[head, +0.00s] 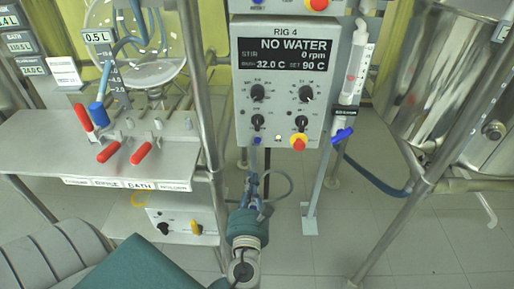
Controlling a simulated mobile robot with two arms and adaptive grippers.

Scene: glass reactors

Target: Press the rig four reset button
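The rig 4 control panel (242,100) hangs upright in the middle of the head view. Its display (285,54) reads NO WATER, 0 rpm, 32.0 C and SET 90 C. Several black knobs sit below the display. My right gripper is not in view.
A metal shelf (40,143) with red-handled valves and one blue-handled valve stands at left. A lower box (182,225) has a black and a yellow knob. Metal posts flank the panel. A steel vessel (425,75) stands at right. A blue hose (375,180) crosses the right side.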

